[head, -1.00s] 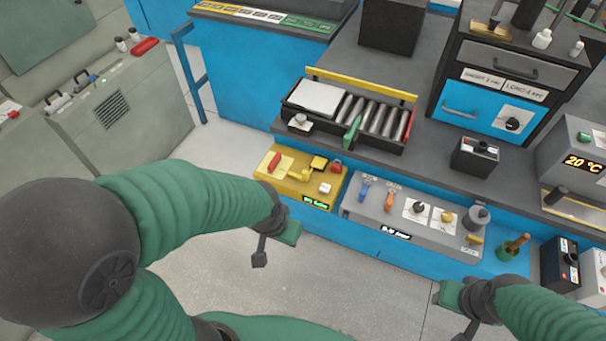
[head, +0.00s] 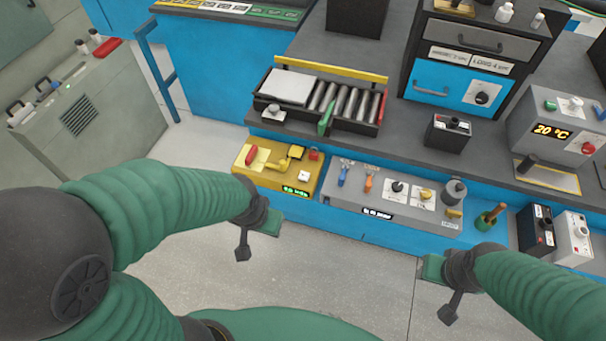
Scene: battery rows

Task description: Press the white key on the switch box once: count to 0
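The yellow switch box (head: 240,177) sits at the front of the bench, left of the grey panel. A small white key (head: 303,177) is on its top at the right. A small green display (head: 296,191) is on its front; its text is too small to read surely. My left gripper (head: 256,238) is below and in front of the box in the picture, fingers apart and empty, not touching the key. My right gripper (head: 441,288) is in front of the grey panel's right end, fingers apart and empty.
The box also carries a red switch (head: 251,154), a yellow lever and a red part. The grey panel (head: 328,189) with blue and orange levers is right beside it. A roller tray (head: 325,127) stands behind. The floor in front is clear.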

